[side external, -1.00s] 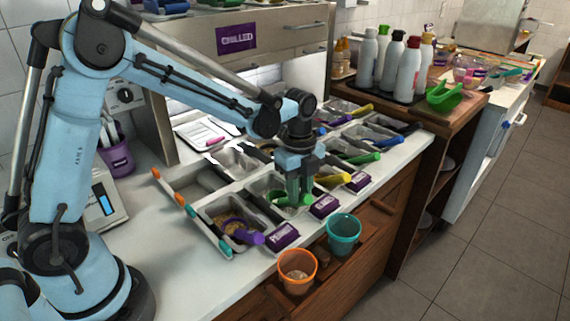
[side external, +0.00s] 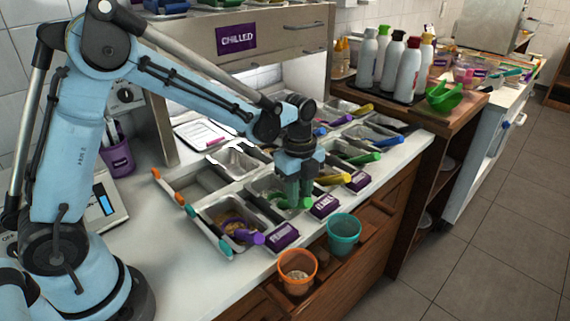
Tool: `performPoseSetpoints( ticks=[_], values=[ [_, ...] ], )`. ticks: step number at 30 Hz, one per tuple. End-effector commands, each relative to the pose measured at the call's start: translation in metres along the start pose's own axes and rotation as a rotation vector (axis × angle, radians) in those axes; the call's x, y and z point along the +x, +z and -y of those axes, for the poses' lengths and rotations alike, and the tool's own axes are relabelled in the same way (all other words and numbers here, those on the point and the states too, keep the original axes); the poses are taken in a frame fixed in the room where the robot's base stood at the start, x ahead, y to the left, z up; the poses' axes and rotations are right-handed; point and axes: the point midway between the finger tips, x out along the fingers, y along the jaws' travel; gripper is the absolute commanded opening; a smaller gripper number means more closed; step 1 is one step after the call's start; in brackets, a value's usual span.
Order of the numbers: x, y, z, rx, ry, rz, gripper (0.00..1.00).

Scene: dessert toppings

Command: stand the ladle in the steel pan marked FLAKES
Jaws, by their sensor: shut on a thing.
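My gripper (side external: 293,203) points down over a steel pan (side external: 252,188) in the front row. The purple tag (side external: 325,206) in front of that pan seems to read FLAKES, though the print is small. My gripper is shut on the ladle, whose green part (side external: 279,203) shows low beside the fingers, at the pan. The fingers look green too, so the ladle's outline is hard to separate. Its bowl is hidden, and I cannot tell whether it touches the pan floor.
The neighbouring front pan holds brown bits and a purple-handled scoop (side external: 250,238). A yellow-handled scoop (side external: 333,180) lies on the other side. An orange cup (side external: 297,272) and a teal cup (side external: 344,234) sit at the counter's front. Several bottles stand at the back right.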

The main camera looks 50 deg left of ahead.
Motion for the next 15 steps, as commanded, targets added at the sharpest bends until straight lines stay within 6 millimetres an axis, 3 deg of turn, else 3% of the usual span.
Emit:
performPoseSetpoints(
  ticks=[14, 15],
  values=[
    [-0.0001, 0.0, 0.0, 0.0, 0.0, 0.0, 0.0],
    [-0.0001, 0.0, 0.0, 0.0, 0.0, 0.0, 0.29]
  ],
)
